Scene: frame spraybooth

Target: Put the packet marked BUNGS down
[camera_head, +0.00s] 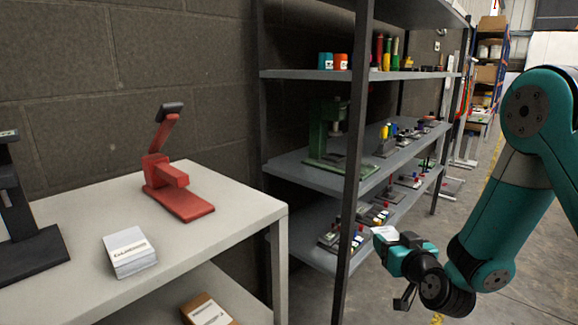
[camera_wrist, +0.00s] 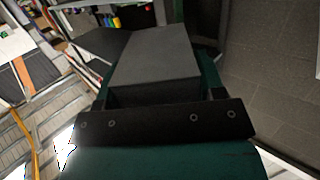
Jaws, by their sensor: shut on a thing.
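My gripper (camera_head: 392,249) hangs in front of the grey shelving, at the right of the head view. It is shut on a small pale packet (camera_head: 385,233), of which only a little shows. In the wrist view a plain grey block-shaped packet (camera_wrist: 155,55) sits between the jaws. No marking shows on its visible faces, so I cannot read BUNGS on it. The far side of the packet and most of the jaw contact are hidden.
A pale table (camera_head: 235,205) at left bears a red stand (camera_head: 178,188), a white labelled stack (camera_head: 130,252) and a black stand (camera_head: 30,250). A brown packet (camera_head: 208,310) lies below. Grey shelving (camera_head: 290,160) holds tools. Bare tabletop shows around the stack.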

